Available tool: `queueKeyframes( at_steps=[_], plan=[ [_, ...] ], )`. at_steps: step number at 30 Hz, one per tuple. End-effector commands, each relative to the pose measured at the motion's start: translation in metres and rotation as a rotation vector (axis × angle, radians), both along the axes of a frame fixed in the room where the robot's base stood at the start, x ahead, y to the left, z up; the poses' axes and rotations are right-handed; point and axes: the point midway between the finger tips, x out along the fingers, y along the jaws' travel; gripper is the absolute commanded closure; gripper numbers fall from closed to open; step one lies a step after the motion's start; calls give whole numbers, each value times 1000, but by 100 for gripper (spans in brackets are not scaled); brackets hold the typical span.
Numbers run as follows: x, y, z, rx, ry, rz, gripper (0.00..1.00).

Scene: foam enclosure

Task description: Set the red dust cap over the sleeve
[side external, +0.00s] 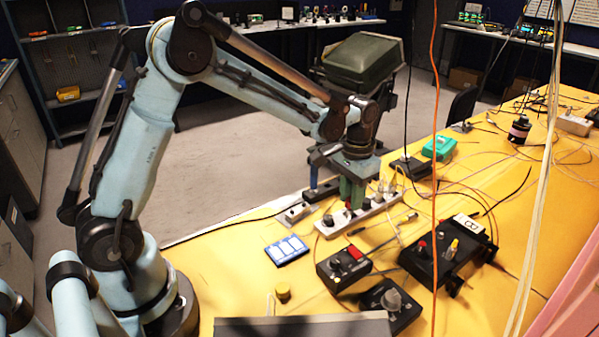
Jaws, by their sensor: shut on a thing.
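My gripper (351,196) points down with its green fingers shut over the pale strip (372,209) on the yellow bench. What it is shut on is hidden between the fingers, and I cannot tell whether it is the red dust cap. Another red piece (422,244) stands on the large black box at the right. I cannot tell which fitting is the sleeve. Several small posts stand on the strip right of the fingers.
A black box with a red button (354,253), a blue-and-white panel (287,250) and a yellow knob (283,291) lie in front. The large black box (447,265) is at the right. An orange cable (434,180) and pale cables (535,200) hang over the bench.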

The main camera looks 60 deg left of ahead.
Motion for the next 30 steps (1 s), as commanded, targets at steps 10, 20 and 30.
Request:
queueKeyframes(
  at_steps=[10,20,30],
  plan=[
    [0,0,0,0,0,0,100],
    [0,0,-2,0,0,0,100],
    [0,0,-9,0,0,0,100]
  ],
)
